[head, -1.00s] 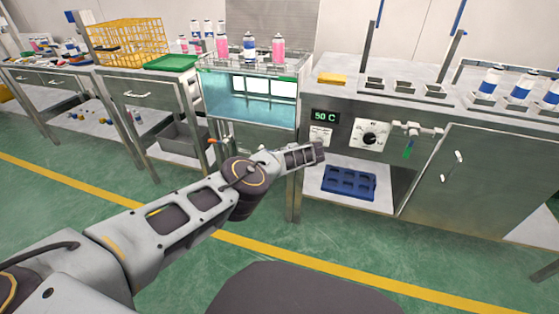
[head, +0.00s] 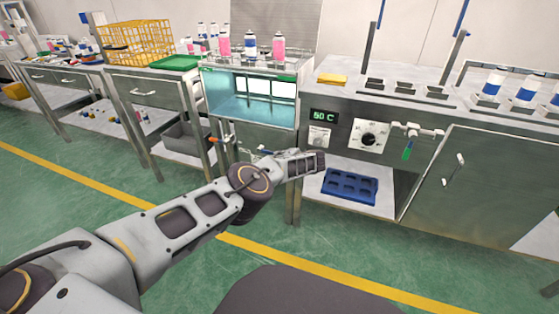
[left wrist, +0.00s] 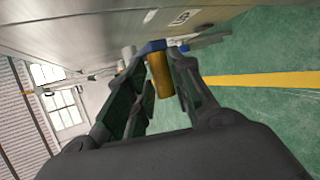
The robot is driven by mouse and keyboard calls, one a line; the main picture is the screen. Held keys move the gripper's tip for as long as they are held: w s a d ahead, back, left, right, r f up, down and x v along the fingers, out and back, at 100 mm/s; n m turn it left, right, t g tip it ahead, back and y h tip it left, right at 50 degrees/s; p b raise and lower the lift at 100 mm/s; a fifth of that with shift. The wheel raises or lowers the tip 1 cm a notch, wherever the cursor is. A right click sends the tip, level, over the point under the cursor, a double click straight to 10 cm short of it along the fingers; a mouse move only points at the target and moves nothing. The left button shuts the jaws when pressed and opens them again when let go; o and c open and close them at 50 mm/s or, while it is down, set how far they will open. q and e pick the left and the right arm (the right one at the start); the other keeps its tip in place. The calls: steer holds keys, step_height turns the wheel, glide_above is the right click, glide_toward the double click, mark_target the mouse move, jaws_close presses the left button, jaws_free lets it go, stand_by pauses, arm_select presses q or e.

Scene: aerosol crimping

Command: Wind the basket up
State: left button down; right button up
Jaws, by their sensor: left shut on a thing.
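The wire basket (head: 262,66) with several pink and blue-banded cans stands at the top of the glass-fronted water bath (head: 248,100) in the head view. My left arm reaches to the front of the bath, and its own links hide most of the hand there. An orange handle (head: 227,138) shows below the bath, with a blue bar (head: 262,151) near it. In the left wrist view, my left gripper (left wrist: 161,80) is shut on the orange handle (left wrist: 160,66), which joins a blue crank arm (left wrist: 150,47). My right gripper is not in view.
A yellow wire crate (head: 125,45) and a green tray (head: 175,63) stand on the left bench. The green floor in front is clear.

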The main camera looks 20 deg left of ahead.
arm_select(q)
steer(key=shift+s+f, duration=0.15)
steer(key=shift+f, duration=0.3)
steer(key=c, duration=1.6)
jaws_free()
steer(key=shift+o, duration=1.1)
steer(key=shift+f, duration=0.15)
steer(key=shift+a, duration=0.1)
steer(key=shift+r, duration=0.25)
steer(key=v, duration=1.1)
steer(key=shift+d+r, duration=0.25)
steer(key=shift+d, duration=0.1)
